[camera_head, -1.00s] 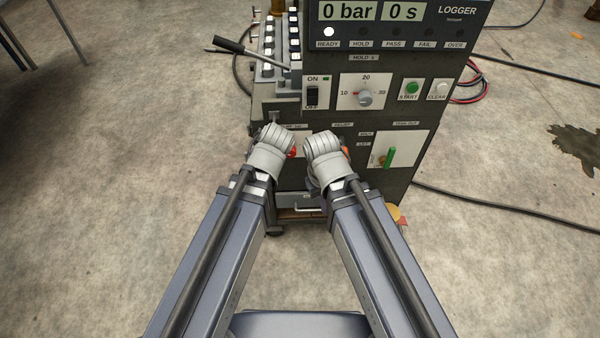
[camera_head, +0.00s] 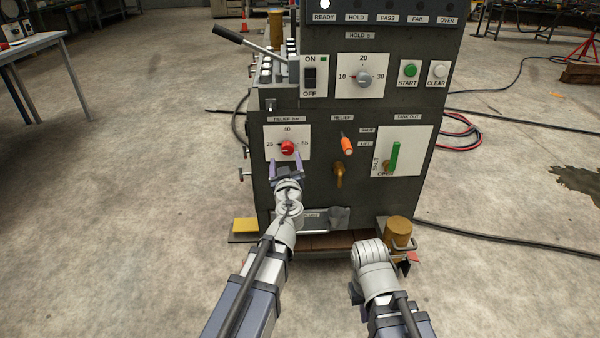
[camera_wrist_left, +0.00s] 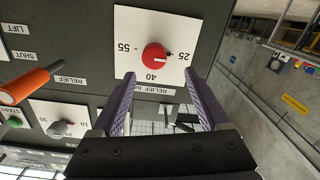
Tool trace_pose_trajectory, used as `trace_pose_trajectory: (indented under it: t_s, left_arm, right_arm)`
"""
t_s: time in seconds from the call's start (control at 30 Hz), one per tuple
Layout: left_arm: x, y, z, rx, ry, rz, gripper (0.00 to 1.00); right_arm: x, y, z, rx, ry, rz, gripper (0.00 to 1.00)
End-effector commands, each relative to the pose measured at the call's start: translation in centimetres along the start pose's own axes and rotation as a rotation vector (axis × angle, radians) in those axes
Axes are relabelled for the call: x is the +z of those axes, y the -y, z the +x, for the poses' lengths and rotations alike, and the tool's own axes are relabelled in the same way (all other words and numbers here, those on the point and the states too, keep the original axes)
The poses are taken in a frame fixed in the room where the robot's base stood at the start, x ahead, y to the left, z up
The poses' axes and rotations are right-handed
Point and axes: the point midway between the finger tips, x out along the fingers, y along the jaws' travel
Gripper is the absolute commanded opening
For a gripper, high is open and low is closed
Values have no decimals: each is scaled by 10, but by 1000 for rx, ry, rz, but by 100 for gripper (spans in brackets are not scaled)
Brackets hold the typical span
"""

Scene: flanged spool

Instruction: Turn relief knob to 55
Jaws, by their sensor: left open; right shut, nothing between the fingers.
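The red relief knob (camera_head: 288,148) sits on a white plate (camera_head: 270,136) marked 25, 40 and 55, at the left of the cabinet front. My left gripper (camera_head: 286,165) is open just in front of and below the knob. In the left wrist view its two purple fingers (camera_wrist_left: 157,84) are apart and empty, with the knob just beyond their tips. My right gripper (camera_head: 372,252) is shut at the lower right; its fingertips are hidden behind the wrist.
Right of the knob, an orange-handled lever (camera_head: 347,145) and a brass spout (camera_head: 339,176) stick out. A green handle (camera_head: 395,157) is on the tank-out plate. A brown cylinder (camera_head: 397,232) stands by the cabinet's lower right. A black-handled lever (camera_head: 230,35) projects at upper left.

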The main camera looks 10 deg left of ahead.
Motion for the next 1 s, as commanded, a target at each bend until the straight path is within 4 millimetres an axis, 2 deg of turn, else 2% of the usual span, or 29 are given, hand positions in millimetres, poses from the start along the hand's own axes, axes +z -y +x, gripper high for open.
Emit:
trace_pose_trajectory:
  t_s: [0.07, 0.27, 0.43, 0.57, 0.83, 1.0]
  left_arm:
    - [7, 0, 2, 16, -4, -7, 78]
    - [5, -2, 3, 27, -6, -12, 78]
    - [5, -2, 11, 26, -6, -12, 78]
    - [5, -3, 26, 25, -6, -12, 78]
    - [5, -4, 68, 25, -6, -12, 78]
    - [5, -4, 81, 25, -6, -12, 78]
  right_arm:
    - [-1, 1, 8, 0, 0, 0, 0]
    - [-1, 1, 7, 0, 0, 0, 0]
    - [-1, 1, 7, 0, 0, 0, 0]
    - [-1, 1, 7, 0, 0, 0, 0]
    - [-1, 1, 7, 0, 0, 0, 0]
    - [-1, 1, 7, 0, 0, 0, 0]
